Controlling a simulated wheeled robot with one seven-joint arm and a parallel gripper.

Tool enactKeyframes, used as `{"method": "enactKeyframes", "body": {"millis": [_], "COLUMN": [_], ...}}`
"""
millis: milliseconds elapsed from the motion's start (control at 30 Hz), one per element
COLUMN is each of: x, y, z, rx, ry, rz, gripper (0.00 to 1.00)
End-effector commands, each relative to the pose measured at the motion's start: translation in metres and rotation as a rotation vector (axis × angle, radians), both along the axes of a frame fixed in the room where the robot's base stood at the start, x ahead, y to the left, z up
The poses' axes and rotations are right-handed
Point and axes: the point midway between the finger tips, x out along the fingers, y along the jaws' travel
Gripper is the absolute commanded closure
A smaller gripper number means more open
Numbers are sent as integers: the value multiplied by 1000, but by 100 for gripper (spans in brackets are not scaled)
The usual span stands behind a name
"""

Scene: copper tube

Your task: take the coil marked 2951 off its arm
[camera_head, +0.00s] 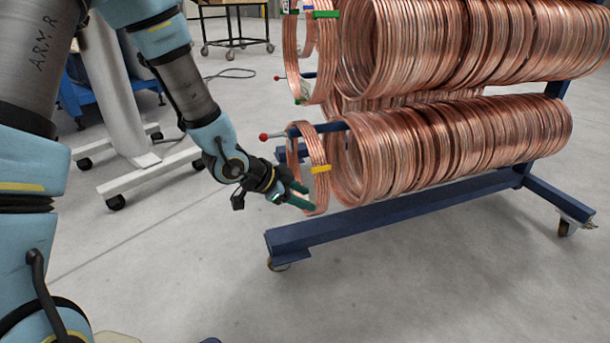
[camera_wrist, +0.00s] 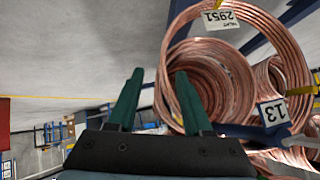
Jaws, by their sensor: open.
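The coil marked 2951 is a thin copper ring (camera_head: 321,150) hanging near the front end of the lower blue arm (camera_head: 331,126), with a yellow tie on it. In the wrist view the coil (camera_wrist: 296,55) appears as a large ring, its white 2951 tag (camera_wrist: 220,18) upside down at the top. My gripper (camera_head: 301,195) is at the coil's lower left side. The open green fingers also show in the wrist view (camera_wrist: 160,76); the right one overlaps the coil's rim, part of which shows between them. I cannot tell whether they touch it.
Thicker coils (camera_head: 470,145) fill the arm behind it. A red-ball pin (camera_head: 264,137) sticks out at the arm's front. A 13 label (camera_wrist: 272,112) is by the arm. Thin coils (camera_head: 307,55) hang above. The blue rack base (camera_head: 330,228) runs below; floor in front is clear.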

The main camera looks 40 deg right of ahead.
Motion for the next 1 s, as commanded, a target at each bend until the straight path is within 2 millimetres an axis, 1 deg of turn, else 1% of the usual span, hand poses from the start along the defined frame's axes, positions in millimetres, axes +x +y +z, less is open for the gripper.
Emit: {"method": "enactKeyframes", "body": {"millis": [33,233,400,500,633,833,867,1000], "x": [-1,1,3,3,3,3,3,3], "y": [-6,-22,-45,-53,-59,-59,-59,-59], "z": [-10,-20,-33,-41,-44,-43,-43,-43], "rx": [1,1,0,2,2,2,2,2], "ry": [1,0,0,2,0,0,0,0], "rz": [-1,0,0,1,3,3,3,3], "gripper": [50,50,50,50,50,50,52,68]}}
